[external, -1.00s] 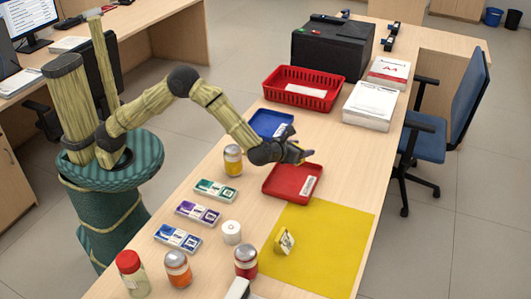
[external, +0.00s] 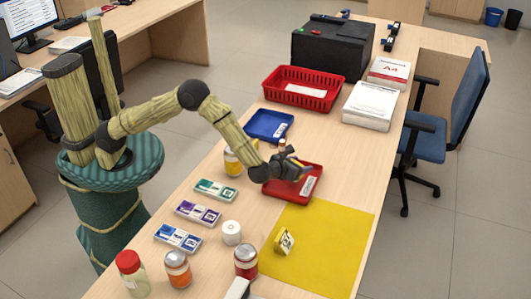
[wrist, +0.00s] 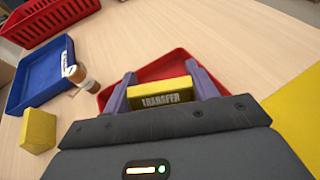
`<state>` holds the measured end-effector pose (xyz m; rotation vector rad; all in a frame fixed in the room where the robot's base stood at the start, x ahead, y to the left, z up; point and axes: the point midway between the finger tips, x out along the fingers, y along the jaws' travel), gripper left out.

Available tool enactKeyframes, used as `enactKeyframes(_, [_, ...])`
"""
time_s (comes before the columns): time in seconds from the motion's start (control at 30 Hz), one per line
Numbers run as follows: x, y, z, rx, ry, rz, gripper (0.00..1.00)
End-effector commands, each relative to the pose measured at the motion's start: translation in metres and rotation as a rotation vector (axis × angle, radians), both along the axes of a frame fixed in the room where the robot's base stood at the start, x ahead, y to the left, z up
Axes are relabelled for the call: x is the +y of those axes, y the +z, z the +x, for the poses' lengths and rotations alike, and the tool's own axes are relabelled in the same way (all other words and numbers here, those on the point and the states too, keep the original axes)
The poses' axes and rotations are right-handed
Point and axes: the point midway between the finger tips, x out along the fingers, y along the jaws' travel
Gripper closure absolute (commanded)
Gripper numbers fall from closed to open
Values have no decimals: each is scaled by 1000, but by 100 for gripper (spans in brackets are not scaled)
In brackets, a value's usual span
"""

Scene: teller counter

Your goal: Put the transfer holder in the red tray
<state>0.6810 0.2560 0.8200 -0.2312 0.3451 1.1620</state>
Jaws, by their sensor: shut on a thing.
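The transfer holder (wrist: 172,94) is a yellow block with a dark band reading TRANSFER. In the wrist view it sits between the two purple fingers of my gripper (wrist: 165,92), which is shut on it. The red tray (wrist: 190,57) lies behind and below the holder in that view. In the external view my gripper (external: 303,170) is over the red tray (external: 308,196), low above it. The holder is not clearly visible there. I cannot tell whether it touches the tray floor.
A blue tray (external: 262,133) and a red basket (external: 320,83) stand behind. A small brown-handled item (wrist: 82,78) is close by the gripper's left, and a yellow block (wrist: 38,130) farther left.

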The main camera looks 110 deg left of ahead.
Motion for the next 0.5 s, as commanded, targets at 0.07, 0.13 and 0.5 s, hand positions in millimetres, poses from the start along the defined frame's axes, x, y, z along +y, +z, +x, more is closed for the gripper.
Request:
enactKeyframes(0.07, [0, -15, 0, 4, 0, -1, 65])
enactKeyframes(0.13, [0, -23, 0, 3, 0, 1, 65])
enactKeyframes(0.5, [0, -28, 0, 0, 0, 0, 65])
